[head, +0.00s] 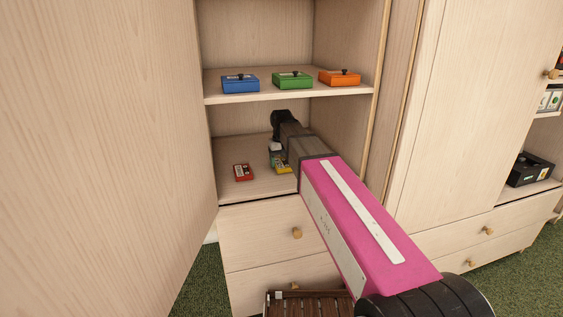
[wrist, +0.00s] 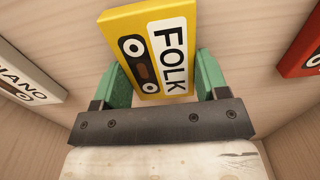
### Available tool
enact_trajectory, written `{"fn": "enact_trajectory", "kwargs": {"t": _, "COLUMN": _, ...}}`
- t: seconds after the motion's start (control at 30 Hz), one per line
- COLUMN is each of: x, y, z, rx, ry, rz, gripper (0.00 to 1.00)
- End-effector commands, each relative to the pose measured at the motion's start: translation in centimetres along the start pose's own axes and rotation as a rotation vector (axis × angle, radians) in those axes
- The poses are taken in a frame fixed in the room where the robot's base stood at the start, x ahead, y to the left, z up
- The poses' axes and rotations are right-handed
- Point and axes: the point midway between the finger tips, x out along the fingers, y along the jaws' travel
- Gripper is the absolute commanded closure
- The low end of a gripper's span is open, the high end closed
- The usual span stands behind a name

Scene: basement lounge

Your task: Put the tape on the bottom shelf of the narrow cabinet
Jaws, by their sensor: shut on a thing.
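The yellow tape (wrist: 150,50), labelled FOLK with a black cassette picture, is between the green fingers of my gripper (wrist: 160,72) in the wrist view. The gripper is shut on it. In the head view the yellow tape (head: 283,170) shows low inside the narrow cabinet, over the bottom shelf (head: 236,194), right of a red tape (head: 243,172). My arm hides part of the gripper there. I cannot tell whether the yellow tape touches the shelf. The red tape also shows at the right edge of the wrist view (wrist: 303,55). A pale PIANO tape (wrist: 25,80) lies at the left.
The upper shelf (head: 290,94) holds a blue box (head: 240,83), a green box (head: 292,80) and an orange box (head: 339,77), above my arm. A cabinet door (head: 100,150) stands open at the left. Drawers (head: 265,235) are below. Bare shelf shows around the red tape.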

Motion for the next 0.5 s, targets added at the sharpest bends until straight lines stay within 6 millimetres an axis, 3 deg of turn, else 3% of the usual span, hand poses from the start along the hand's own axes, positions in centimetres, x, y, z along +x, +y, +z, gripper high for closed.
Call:
{"fn": "enact_trajectory", "kwargs": {"t": 0.13, "x": 0.27, "y": 0.01, "z": 0.01, "rx": 0.0, "ry": -0.001, "rz": 0.0, "gripper": 0.57}}
{"fn": "enact_trajectory", "kwargs": {"t": 0.17, "x": 0.3, "y": 0.01, "z": 0.01, "rx": 0.0, "ry": -0.001, "rz": 0.0, "gripper": 0.3}}
{"fn": "enact_trajectory", "kwargs": {"t": 0.23, "x": 0.26, "y": 0.01, "z": 0.0, "rx": 0.0, "ry": -0.001, "rz": 0.0, "gripper": 0.07}}
{"fn": "enact_trajectory", "kwargs": {"t": 0.5, "x": 0.22, "y": 0.01, "z": 0.0, "rx": 0.0, "ry": 0.0, "rz": 0.0, "gripper": 0.07}}
